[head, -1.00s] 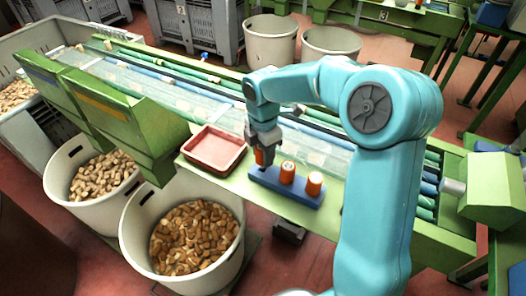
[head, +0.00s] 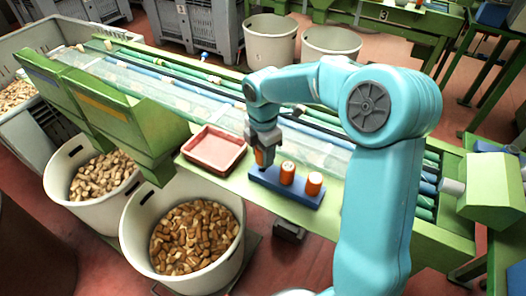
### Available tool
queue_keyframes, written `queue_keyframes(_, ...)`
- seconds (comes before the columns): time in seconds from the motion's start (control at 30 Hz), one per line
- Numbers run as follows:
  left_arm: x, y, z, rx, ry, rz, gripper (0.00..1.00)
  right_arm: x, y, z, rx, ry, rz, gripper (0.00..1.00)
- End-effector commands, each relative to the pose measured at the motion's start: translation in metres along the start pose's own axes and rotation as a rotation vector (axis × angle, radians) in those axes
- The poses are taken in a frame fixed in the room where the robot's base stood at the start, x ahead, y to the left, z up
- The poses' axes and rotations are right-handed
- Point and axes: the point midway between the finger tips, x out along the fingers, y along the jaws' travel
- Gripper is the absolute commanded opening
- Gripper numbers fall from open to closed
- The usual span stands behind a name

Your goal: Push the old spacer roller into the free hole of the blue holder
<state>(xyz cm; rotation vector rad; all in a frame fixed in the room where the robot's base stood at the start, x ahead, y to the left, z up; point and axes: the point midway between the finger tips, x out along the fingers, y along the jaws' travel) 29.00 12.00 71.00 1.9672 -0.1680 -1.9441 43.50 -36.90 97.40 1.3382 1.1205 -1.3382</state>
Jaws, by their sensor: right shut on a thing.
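The blue holder (head: 297,193) lies on the green ledge of the machine. Two orange rollers with pale tops stand upright in it, one in the middle (head: 287,174) and one at the right end (head: 314,184). My right gripper (head: 262,152) points down over the holder's left end and is shut on a third orange roller (head: 259,158). That roller is upright at the holder's left end, partly covered by the fingers. I cannot tell how deep it sits in the hole there. My left gripper is not in view.
A pink-red tray (head: 214,150) lies on the ledge just left of the holder. Behind runs the conveyor with green and blue rollers (head: 200,92). White bins of corks (head: 233,265) stand below in front. The bare ledge (head: 236,182) shows between tray and holder.

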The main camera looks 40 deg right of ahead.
Motion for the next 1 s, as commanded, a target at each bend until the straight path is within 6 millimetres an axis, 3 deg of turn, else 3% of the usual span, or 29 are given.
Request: queue_keyframes(1.0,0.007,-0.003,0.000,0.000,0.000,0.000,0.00,0.012,0.000,0.000,0.000,0.000,0.000,0.10)
